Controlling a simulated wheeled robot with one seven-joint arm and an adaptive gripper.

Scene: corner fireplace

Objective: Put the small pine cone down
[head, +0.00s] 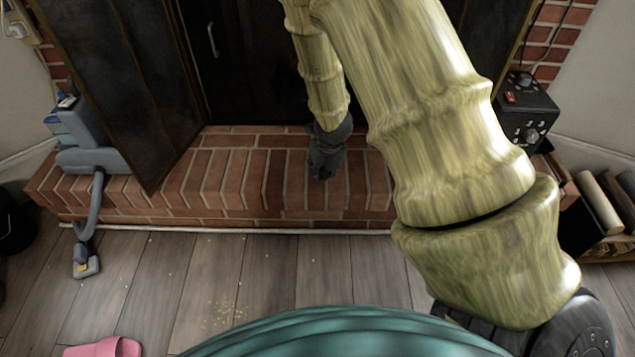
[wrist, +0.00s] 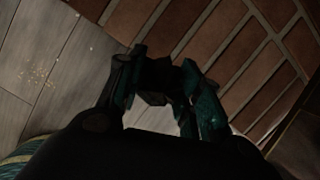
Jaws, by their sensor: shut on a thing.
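My gripper (head: 326,168) is over the brick hearth (head: 235,180) in the head view, near the middle of its front part. In the wrist view my gripper (wrist: 163,92) has its two dark fingers closed around a small dark thing between them, which I take to be the small pine cone (wrist: 158,75). It is in deep shadow and its scales cannot be made out. In the head view the pine cone cannot be told apart from the dark fingers. Whether it touches the bricks cannot be told.
Dark fireplace doors (head: 110,80) stand behind the hearth. A grey-blue vacuum-like device (head: 88,160) is at the hearth's left end. A black box with knobs (head: 525,112) is at the right, near a log rack (head: 600,205). A pink slipper (head: 105,348) and crumbs lie on the plank floor.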

